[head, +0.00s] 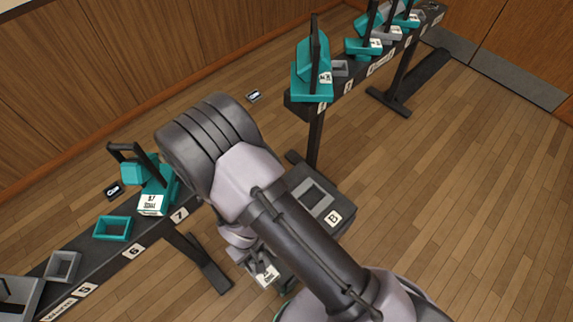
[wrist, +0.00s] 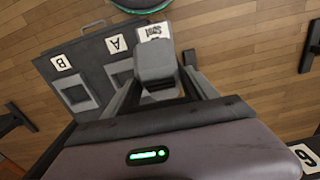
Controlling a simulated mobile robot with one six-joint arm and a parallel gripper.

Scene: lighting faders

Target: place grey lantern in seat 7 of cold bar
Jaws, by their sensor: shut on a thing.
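My gripper (head: 255,257) is low in the middle of the head view, partly hidden by my arm. In the wrist view, its fingers (wrist: 158,92) are shut on a grey lantern (wrist: 154,62) with a white label. The lantern's label also shows in the head view (head: 266,276). On the left bar (head: 103,263), plate 7 (head: 180,216) is beside a teal lantern (head: 150,182), which appears to occupy that place. I cannot read which bar is the cold bar.
A dark stand with plates A (wrist: 115,43) and B (head: 333,217) has grey square seats. An empty teal seat (head: 112,228) is by plate 6, a grey one (head: 62,266) by plate 5. A second bar (head: 350,87) at upper right carries several lanterns. Open floor lies right.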

